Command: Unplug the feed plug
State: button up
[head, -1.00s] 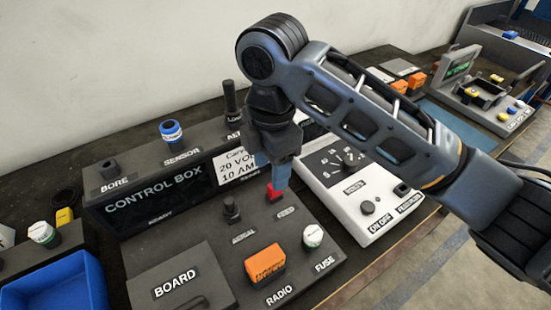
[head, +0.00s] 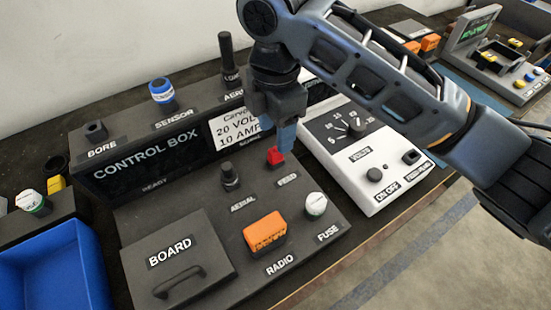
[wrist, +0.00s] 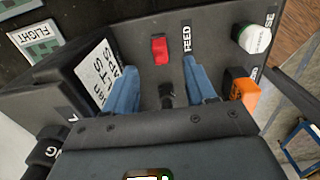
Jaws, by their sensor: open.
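The feed plug (head: 276,157) is a small red block standing in the sloped panel of the control box, beside the FEED label. My gripper (head: 277,140) points down just above it, with its blue fingers apart. In the wrist view the red plug (wrist: 159,50) shows beyond the fingertips, roughly midway between the two fingers of my gripper (wrist: 160,72). Nothing is held. Whether a finger touches the plug is not clear. The control box (head: 130,215) is dark grey, with a white card partly hidden behind the gripper.
The black aerial plug (head: 229,176) stands left of the feed plug. The orange radio block (head: 264,232) and white-capped fuse (head: 316,205) are nearer the front. A white meter unit (head: 372,165) stands close on the right. A blue bin (head: 55,270) is at the lower left.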

aim_at(275, 150)
notch_tip(275, 150, down, 6)
jog(key=b, duration=0.2)
jog(key=shift+b, duration=0.35)
jog(key=shift+r+p, duration=0.1)
jog(key=shift+p, duration=0.45)
dwell(0.8)
grip_shut()
dwell(0.6)
jog(key=shift+r+p, duration=2.75)
jog(key=shift+r, duration=0.2)
